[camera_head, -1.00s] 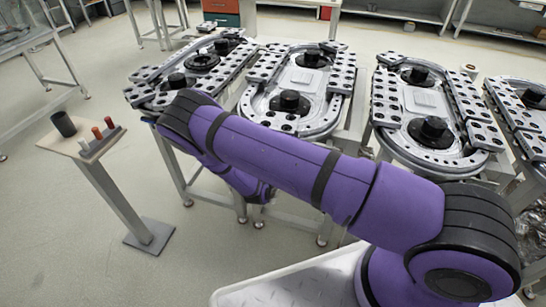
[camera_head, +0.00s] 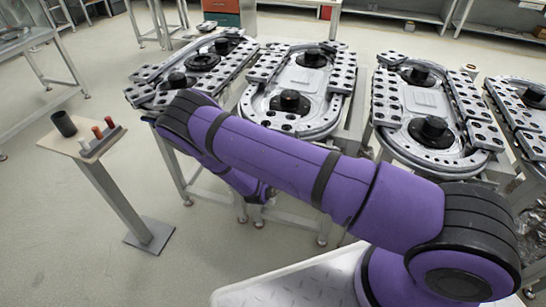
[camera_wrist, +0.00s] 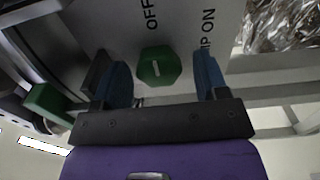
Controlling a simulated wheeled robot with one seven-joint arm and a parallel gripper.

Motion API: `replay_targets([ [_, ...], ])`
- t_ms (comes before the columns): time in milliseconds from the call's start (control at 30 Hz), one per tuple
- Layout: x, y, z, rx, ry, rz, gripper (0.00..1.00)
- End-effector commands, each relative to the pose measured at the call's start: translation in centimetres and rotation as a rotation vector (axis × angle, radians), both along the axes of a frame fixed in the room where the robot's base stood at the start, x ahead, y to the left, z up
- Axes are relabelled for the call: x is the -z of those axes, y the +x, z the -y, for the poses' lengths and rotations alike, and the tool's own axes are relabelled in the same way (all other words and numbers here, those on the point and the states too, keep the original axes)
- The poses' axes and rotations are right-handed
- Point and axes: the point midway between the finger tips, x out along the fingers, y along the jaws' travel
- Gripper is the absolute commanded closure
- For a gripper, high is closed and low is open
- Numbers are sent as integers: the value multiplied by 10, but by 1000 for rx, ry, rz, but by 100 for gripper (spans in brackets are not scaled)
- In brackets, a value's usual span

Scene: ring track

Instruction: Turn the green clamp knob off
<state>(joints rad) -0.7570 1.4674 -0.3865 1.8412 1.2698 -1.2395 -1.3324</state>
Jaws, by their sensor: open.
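The green clamp knob (camera_wrist: 159,66) shows in the wrist view, on a grey panel (camera_wrist: 195,30) with printed words "OFF" and part of a second label ending in "P ON". The knob has a pale mark on its face. My gripper (camera_wrist: 166,82) is open, with one blue-padded finger on each side of the knob. The knob lies between the fingers in the picture, with gaps on both sides; I cannot tell how far off it is in depth. In the head view the knob and my gripper are hidden, and my purple arm crosses the middle.
Another green part (camera_wrist: 48,103) sits at the left of the wrist view. Crumpled foil-like material (camera_wrist: 275,25) is at upper right. In the head view, several ring track tables (camera_head: 295,85) stand in a row, and a small stand (camera_head: 85,145) with pegs stands on the left. Open floor lies around the stand.

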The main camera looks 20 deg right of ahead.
Motion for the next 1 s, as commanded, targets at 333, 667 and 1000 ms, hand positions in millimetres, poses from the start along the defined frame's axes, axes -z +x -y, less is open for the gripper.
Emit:
replay_targets([
  [333, 0, -39, -30, -3, 1, -2, 33],
  [667, 1, -80, -58, -2, 1, -2, 33],
  [1000, 0, -87, -64, -1, 0, 0, 33],
])
